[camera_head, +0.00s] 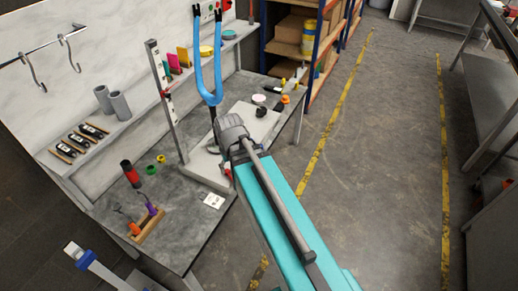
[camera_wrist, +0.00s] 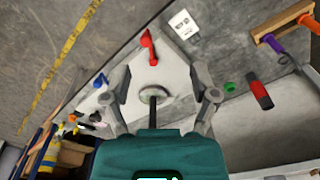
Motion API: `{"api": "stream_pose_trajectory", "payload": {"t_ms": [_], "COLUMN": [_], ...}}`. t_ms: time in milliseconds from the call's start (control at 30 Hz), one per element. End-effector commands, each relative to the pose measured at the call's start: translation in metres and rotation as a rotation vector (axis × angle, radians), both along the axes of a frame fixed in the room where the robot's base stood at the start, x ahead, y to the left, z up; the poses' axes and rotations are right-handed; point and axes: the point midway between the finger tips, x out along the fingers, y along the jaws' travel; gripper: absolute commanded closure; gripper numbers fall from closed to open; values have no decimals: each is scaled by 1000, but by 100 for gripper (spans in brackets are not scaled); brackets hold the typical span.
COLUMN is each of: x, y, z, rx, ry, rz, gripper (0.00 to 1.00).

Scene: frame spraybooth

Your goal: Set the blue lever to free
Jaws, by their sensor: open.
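A small blue piece (camera_wrist: 100,80) shows at the left edge of the white plate (camera_wrist: 172,72) in the wrist view. It looks like the blue lever, but its setting is too small to tell. A red lever (camera_wrist: 149,48) stands near the plate's top edge, with a round disc and dark post (camera_wrist: 154,92) below it. My gripper (camera_wrist: 162,92) is open and empty over the plate, its grey fingers spread on either side of the post. In the head view my gripper (camera_head: 232,130) is beside the post under a blue fork (camera_head: 210,72) and hides part of the plate.
A tall grey upright (camera_head: 165,95) stands left of the fork. A wooden tool holder (camera_head: 148,226), a red-black cylinder (camera_head: 131,173) and a white card (camera_head: 213,200) are on the grey bench. Small items lie at its right end. The floor to the right is open.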

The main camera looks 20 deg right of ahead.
Motion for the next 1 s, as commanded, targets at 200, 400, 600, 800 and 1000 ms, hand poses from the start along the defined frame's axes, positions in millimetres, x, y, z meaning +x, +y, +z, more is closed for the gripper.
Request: {"api": "stream_pose_trajectory", "payload": {"t_ms": [200,400,600,800,1000], "x": [66,126,165,179,179], "y": [-59,-125,-183,-209,-211], "z": [-36,-64,-81,-85,-84], "rx": [7,-1,-19,-32,-33], "ry": [-101,-214,-305,-344,-349], "rz": [-38,-73,-99,-110,-111], "gripper": [24,24,24,24,24]}}
